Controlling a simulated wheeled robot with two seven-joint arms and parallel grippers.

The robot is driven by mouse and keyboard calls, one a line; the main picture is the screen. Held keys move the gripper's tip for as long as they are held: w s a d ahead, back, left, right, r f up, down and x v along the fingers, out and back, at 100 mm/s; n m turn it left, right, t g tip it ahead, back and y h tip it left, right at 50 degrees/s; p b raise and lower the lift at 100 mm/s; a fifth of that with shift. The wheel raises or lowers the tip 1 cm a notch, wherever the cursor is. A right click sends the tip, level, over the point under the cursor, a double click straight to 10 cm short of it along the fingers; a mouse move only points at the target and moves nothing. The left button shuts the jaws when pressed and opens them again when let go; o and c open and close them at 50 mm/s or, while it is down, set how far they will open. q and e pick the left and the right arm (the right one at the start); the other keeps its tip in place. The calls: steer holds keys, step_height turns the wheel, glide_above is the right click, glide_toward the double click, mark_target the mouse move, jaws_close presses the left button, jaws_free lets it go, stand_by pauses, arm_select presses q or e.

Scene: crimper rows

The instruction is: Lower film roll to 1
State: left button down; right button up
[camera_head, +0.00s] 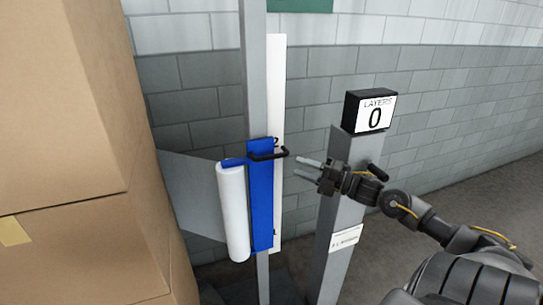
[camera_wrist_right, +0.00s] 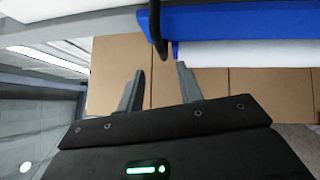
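The white film roll (camera_head: 234,212) hangs upright on a blue carriage (camera_head: 262,200) on a grey mast (camera_head: 254,90). A white scale strip (camera_head: 276,80) runs behind it, with a 2 near the carriage's top and a 1 near its bottom. A black handle (camera_head: 268,155) sticks out at the carriage's top. My right gripper (camera_head: 298,167) is open and empty, just right of the handle and apart from it. In the right wrist view the handle (camera_wrist_right: 157,30) lies ahead of the gap between the open fingers (camera_wrist_right: 160,75). My left gripper is not in view.
Stacked cardboard boxes (camera_head: 70,110) fill the left. A brick wall (camera_head: 450,100) is behind.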

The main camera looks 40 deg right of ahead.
mark_target(271, 157)
steer(key=p+x, duration=0.3)
steer(key=x, duration=0.6)
steer(key=shift+w+r, duration=0.1)
steer(key=shift+x, duration=0.8)
jaws_close()
steer(key=shift+f, duration=0.25)
